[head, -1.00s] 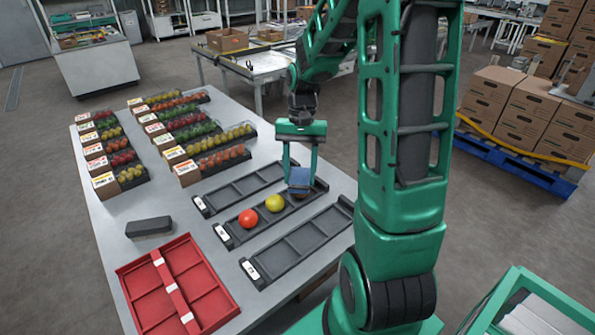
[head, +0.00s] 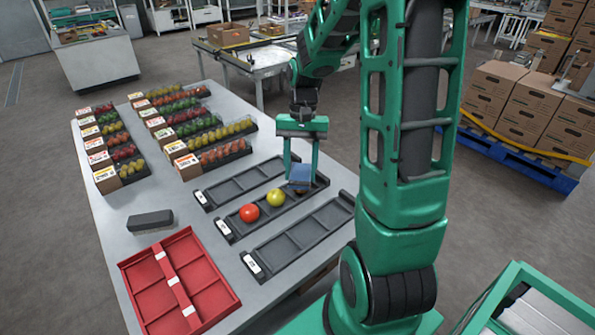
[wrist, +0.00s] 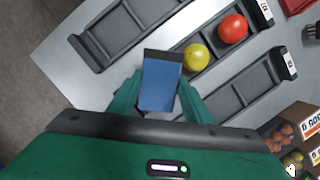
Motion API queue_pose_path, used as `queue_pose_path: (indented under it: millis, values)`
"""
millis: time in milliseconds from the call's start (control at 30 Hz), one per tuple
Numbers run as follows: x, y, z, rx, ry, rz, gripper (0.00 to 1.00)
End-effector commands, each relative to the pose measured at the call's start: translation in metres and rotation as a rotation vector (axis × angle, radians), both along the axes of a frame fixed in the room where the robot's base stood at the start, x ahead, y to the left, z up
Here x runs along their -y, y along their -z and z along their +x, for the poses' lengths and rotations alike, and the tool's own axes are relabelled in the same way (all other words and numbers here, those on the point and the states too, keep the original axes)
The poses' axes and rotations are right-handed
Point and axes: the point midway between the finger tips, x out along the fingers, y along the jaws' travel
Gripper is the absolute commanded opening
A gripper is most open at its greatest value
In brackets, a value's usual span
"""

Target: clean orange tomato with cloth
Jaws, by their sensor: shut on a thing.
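My gripper (head: 301,170) is shut on a blue cloth (head: 300,176) and holds it low over the far right end of the middle dark tray (head: 234,229). The cloth (wrist: 160,84) also shows between the fingers in the wrist view. A small brownish patch shows just under the cloth's edge in the head view; I cannot tell whether it is a tomato, or whether the cloth touches it. A red-orange tomato (head: 249,213) and a yellow tomato (head: 275,198) sit in the same tray, left of the cloth. Both show in the wrist view, the yellow one (wrist: 196,57) nearer the cloth.
Empty dark trays lie behind (head: 218,196) and in front (head: 268,259) of the middle one. A red divided crate (head: 129,286) and a dark brush (head: 150,221) lie at the left front. Packed tomato punnets (head: 213,158) fill the table's back left.

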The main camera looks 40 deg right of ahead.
Motion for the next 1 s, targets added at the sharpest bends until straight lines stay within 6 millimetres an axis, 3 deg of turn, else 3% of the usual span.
queue_pose_path:
  millis: [1000]
  values:
    - [0.025, 0.0, 0.026, -0.001, 0.0, 0.0, 0.24]
